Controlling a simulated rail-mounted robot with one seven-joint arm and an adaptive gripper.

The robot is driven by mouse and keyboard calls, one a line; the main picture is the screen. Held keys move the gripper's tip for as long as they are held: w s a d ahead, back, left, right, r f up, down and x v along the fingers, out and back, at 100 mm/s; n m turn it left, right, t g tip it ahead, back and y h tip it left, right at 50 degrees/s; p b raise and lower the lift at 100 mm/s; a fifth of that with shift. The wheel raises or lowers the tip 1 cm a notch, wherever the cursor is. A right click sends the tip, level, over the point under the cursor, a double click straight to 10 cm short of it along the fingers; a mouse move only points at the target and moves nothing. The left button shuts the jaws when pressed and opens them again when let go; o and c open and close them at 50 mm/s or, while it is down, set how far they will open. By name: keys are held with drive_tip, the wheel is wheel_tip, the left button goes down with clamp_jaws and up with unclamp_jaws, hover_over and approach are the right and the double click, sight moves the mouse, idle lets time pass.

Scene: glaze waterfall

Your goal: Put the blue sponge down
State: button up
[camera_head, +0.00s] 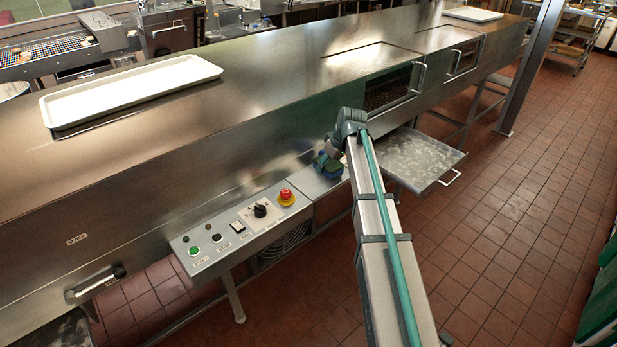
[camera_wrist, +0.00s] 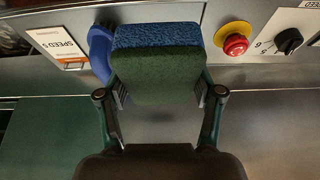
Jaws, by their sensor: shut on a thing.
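The blue sponge (camera_wrist: 160,36) is in the wrist view, with a dark green face (camera_wrist: 155,75) towards the camera and a blue band along its far edge. My gripper (camera_wrist: 160,97) is shut on it, one finger at each side. In the head view my gripper (camera_head: 328,160) is at the end of my arm, by the front of the steel machine, right of the control panel. The sponge is small and partly hidden there. Whether its underside touches anything cannot be told.
A control panel (camera_head: 240,228) with a red stop button (camera_head: 287,197) and black knob (camera_head: 260,211) is close by. A curved blue object (camera_wrist: 100,52) is just behind the sponge. A steel tray (camera_head: 420,158) juts out to the right. A white tray (camera_head: 130,95) lies on the machine top.

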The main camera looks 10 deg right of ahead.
sight(319, 159)
drive_tip(key=w+a+f, duration=0.1)
drive_tip(key=w+f, duration=0.1)
drive_tip(key=w+a+f+p, duration=0.1)
drive_tip(key=w+a+f, duration=0.1)
drive_tip(key=w+a+f+p, duration=0.1)
drive_tip(key=w+a+f, duration=0.1)
drive_tip(key=shift+f, duration=0.35)
wheel_tip(319, 159, down, 3)
drive_tip(key=shift+w+a+f+p, duration=0.1)
drive_tip(key=shift+a+f+p, duration=0.05)
drive_tip(key=shift+p, duration=0.95)
drive_tip(key=shift+f, duration=0.2)
drive_tip(key=shift+f, duration=0.15)
drive_tip(key=o, duration=1)
drive_tip(key=b+v, duration=0.3)
drive_tip(key=v, duration=0.9)
drive_tip(key=shift+w+r+b, duration=0.1)
drive_tip(key=shift+r+b, duration=0.15)
drive_tip(key=shift+b, duration=0.1)
